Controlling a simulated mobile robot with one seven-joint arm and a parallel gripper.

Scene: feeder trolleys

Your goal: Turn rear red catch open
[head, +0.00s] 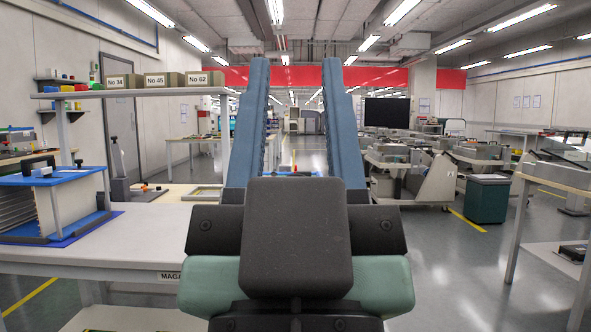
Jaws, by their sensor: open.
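My gripper (296,75) fills the middle of the head view. Its two long blue ridged fingers stand wide apart, with nothing held between them. The dark and green body below the fingers hides what lies directly in front of me. I cannot make out the rear red catch in this view. A magazine rack (62,177) with a blue top, a black handle and pale slotted sides stands on the bench at left, apart from my gripper. Its far side is hidden.
The pale bench (130,245) runs along the left to my gripper. A shelf (150,92) above it holds numbered bins (165,80). Grey trolleys (425,180) and a dark green bin (487,198) stand at right. A pale table (560,173) is at far right. Floor (455,260) is clear at right.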

